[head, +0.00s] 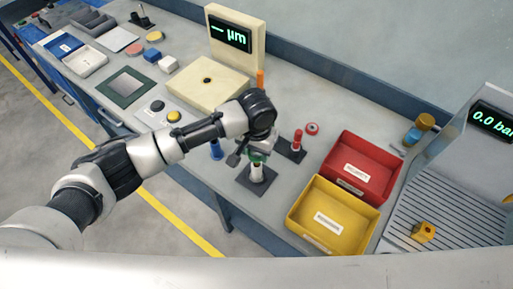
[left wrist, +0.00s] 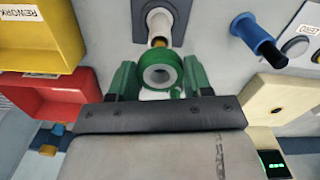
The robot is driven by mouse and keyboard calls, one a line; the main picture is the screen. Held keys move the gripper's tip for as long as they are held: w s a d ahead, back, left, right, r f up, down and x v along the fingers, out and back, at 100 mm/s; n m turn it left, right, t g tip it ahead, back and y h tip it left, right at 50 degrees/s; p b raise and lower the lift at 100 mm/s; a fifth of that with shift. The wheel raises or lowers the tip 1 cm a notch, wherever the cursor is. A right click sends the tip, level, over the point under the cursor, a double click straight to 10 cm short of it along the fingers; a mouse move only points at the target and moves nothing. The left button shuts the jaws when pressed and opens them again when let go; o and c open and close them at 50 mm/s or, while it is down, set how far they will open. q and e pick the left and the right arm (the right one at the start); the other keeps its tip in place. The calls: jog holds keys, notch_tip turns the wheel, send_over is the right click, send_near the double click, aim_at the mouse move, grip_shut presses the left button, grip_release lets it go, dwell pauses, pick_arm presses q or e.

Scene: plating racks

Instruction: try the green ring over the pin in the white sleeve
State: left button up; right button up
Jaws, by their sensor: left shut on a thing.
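The green ring (left wrist: 160,56) is between the two fingers of my left gripper (left wrist: 160,82), which is shut on it. In the head view the gripper (head: 259,150) holds the green ring (head: 257,157) by the top of the white sleeve (head: 257,171), which stands upright on a dark base plate (head: 246,183). In the left wrist view the white sleeve (left wrist: 159,20) shows with a brass-coloured pin tip (left wrist: 160,42) just above the ring in the picture. The ring's hole looks clear of the pin there; the height between them is hard to tell. My right gripper is not in view.
A red pin (head: 297,138) stands behind on another dark base, and a blue pin (head: 216,150) stands to the left. A red bin (head: 376,150) and a yellow bin (head: 345,238) are close on the right. A cream gauge block (head: 207,85) lies behind the arm.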

pick_arm(q)
jog(key=shift+f, duration=0.4)
dwell(0.5)
jog(key=shift+f, duration=1.05)
dwell(0.6)
dwell(0.7)
jog(key=shift+r, duration=0.15)
jog(key=shift+r+p, duration=1.95)
jog(key=shift+p, duration=0.15)
jog(key=shift+r, duration=1.1)
